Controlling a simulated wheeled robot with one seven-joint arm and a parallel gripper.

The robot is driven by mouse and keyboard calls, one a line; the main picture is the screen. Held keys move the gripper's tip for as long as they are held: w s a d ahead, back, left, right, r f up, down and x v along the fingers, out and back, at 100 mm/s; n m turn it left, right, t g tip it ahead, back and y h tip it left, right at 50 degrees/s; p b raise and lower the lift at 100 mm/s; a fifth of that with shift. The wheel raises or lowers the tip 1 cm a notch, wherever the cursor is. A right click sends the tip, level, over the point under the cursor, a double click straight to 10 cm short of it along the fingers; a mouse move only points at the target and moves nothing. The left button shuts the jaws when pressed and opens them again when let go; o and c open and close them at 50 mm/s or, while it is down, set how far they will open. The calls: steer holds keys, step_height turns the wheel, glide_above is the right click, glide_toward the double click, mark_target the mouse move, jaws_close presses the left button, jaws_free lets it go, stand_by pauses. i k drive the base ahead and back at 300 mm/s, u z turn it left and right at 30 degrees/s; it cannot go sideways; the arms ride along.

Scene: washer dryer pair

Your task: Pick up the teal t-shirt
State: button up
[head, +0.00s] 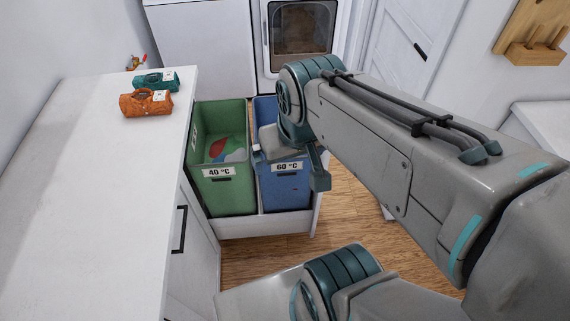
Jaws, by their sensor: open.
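The green bin (228,193) labelled 40 °C holds a few cloths, with red, green and pale grey parts showing (220,149). The blue bin (283,187) labelled 60 °C stands right beside it, and my gripper and arm hide most of its inside. My gripper (290,160) is open and points down over the blue bin, near its front rim. I see nothing held between the fingers, though the space between them is partly hidden.
Both bins stand in a pulled-out white drawer (262,226). A front-loading machine (300,40) stands behind. Wooden floor (345,215) is open at the right.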

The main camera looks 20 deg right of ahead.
mark_target(166, 80)
steer(key=u, duration=0.05)
steer(key=k, duration=0.35)
steer(key=z, duration=0.3)
steer(key=i, duration=0.85)
steer(key=u, duration=0.75)
steer(key=i, duration=0.3)
steer(key=u, duration=0.2)
